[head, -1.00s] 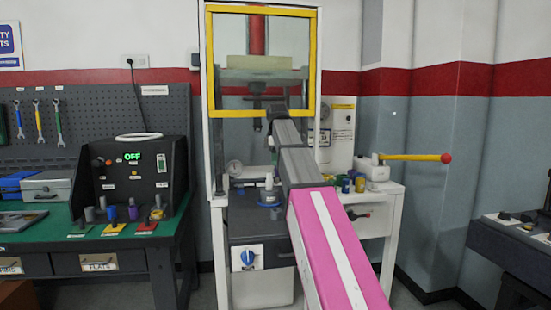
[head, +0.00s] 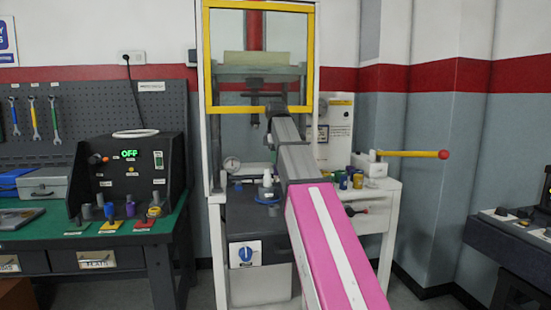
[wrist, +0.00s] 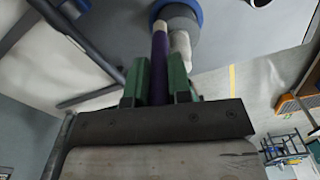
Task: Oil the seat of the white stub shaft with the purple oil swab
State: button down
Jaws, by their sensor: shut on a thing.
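In the wrist view my gripper (wrist: 158,78) has green fingers shut on the purple oil swab (wrist: 160,48). The swab points away from the fingers, toward a grey round part with a blue rim (wrist: 197,20). A whitish piece, which looks like the white stub shaft (wrist: 181,48), lies just right of the swab; I cannot tell if they touch. In the head view the white stub shaft (head: 267,179) stands upright on a blue base (head: 267,198) on the press bench. My gripper and the swab are not clear there; my arm's far end is close above the bench.
The press frame with its yellow-edged guard (head: 207,60) rises around my arm's end. Small coloured pots (head: 357,180) and a yellow lever with a red knob (head: 410,153) are at right. A green-topped bench (head: 60,240) holds several parts.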

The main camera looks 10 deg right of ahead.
jog(key=shift+s+a, duration=0.1)
jog(key=shift+a, duration=0.05)
jog(key=shift+s+a, duration=0.15)
jog(key=shift+a, duration=0.3)
dwell(0.4)
jog(key=shift+w+a, duration=0.7)
jog(key=shift+w, duration=0.05)
jog(key=shift+a, duration=0.1)
jog(key=shift+w+a, duration=0.15)
jog(key=shift+a, duration=0.3)
jog(key=shift+a, duration=0.15)
